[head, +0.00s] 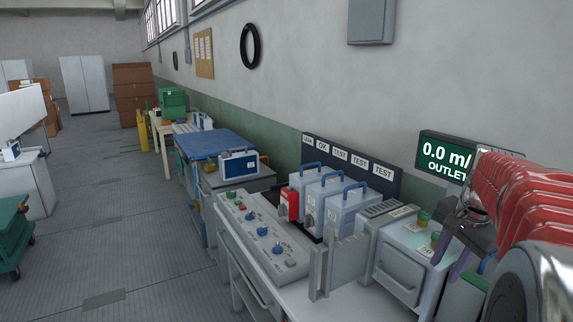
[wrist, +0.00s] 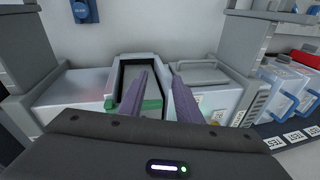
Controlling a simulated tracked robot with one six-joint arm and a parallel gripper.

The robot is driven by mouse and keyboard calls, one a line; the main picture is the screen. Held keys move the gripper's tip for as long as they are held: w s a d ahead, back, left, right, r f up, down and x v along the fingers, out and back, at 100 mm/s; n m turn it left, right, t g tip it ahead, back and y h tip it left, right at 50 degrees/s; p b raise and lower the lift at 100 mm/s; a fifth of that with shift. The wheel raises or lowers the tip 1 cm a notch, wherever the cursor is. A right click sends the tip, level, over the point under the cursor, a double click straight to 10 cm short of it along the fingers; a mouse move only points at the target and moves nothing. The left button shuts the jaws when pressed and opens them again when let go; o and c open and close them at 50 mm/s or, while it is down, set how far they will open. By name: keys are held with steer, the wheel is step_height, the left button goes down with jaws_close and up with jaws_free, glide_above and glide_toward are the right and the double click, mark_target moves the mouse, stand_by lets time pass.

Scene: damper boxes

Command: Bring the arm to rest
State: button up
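My arm, in a red ribbed sleeve, reaches in from the right edge of the head view. My gripper (head: 451,267) hangs at its end in front of the wall, over the right end of the bench. In the wrist view, my gripper (wrist: 159,82) shows two purple fingers set apart with nothing held between them. Beyond the fingers are a grey-framed open box (wrist: 118,75) with a dark inside and a white unit with a handle (wrist: 202,73). Whether the fingertips touch either cannot be told.
White boxes with blue handles (head: 345,212) and a red box (head: 288,204) stand on the bench under a label board (head: 340,158). A control panel (head: 262,240) lies in front. An outlet display (head: 445,160) reads 0.0. Open floor (head: 110,220) lies left.

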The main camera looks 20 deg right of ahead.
steer(key=s+a+f+n+t, duration=0.1)
steer(key=s+a+n, duration=0.2)
steer(key=a, duration=0.8)
steer(key=s+a+f+n+t, duration=0.1)
steer(key=s+a+f+n, duration=0.1)
steer(key=a+n, duration=0.6)
steer(key=s+a+f+n+t, duration=0.1)
steer(key=s+a+n, duration=0.4)
steer(key=a, duration=0.9)
steer(key=shift+a+f+y, duration=0.15)
steer(key=shift+f+y, duration=0.25)
steer(key=shift+f, duration=0.05)
steer(key=shift+w, duration=0.1)
